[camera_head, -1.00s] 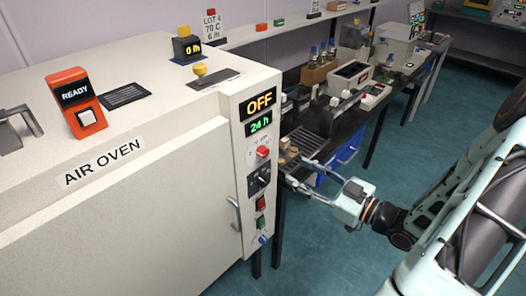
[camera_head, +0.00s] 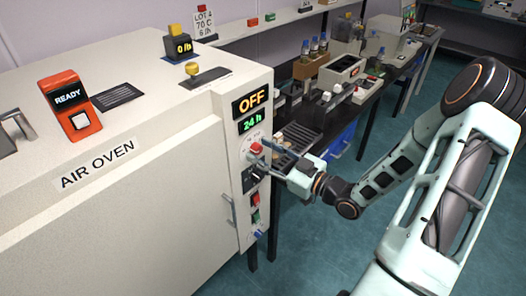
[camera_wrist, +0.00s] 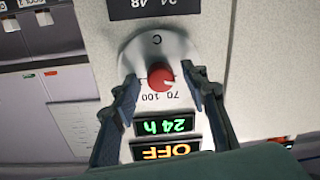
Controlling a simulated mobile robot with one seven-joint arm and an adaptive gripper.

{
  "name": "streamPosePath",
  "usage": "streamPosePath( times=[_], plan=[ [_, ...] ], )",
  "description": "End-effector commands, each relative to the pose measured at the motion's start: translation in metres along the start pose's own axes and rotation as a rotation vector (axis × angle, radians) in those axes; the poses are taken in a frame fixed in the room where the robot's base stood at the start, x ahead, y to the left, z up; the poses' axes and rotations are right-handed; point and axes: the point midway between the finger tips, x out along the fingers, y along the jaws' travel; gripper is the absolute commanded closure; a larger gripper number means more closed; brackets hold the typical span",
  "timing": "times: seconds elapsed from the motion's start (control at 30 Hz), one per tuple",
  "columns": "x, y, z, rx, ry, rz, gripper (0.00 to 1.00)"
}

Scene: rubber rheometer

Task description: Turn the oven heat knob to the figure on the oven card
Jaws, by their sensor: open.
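The oven heat knob is a red round knob (camera_head: 256,148) on the oven's white front panel. In the wrist view the red knob (camera_wrist: 160,75) sits on a pale dial marked C, 70 and 100, seen upside down. A small pale mark shows on its lower right side. My gripper (camera_wrist: 160,88) is open, with one finger on each side of the knob and gaps between. In the head view my gripper (camera_head: 263,157) is at the panel by the knob.
The oven displays read OFF (camera_head: 251,101) and 24 h (camera_head: 252,121). A dark knob, red and green buttons and a door handle (camera_head: 229,211) lie below. A READY unit (camera_head: 70,104) stands on the oven (camera_head: 100,230). A cluttered bench runs behind my arm.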

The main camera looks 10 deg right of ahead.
Motion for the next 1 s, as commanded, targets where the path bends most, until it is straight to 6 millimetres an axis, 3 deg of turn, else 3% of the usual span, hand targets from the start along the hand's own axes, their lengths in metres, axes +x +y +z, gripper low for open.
streamPosePath(
  times=[0.17,0.53,1.0],
  plan=[
    [0.0,-0.0001,0.0003,0.0,0.0,0.0,0.59],
    [-0.0003,-0.0001,0.0003,0.0,0.0,0.0,0.99],
    [-0.0004,-0.0002,0.0001,0.116,0.004,0.001,1.0]
  ],
)
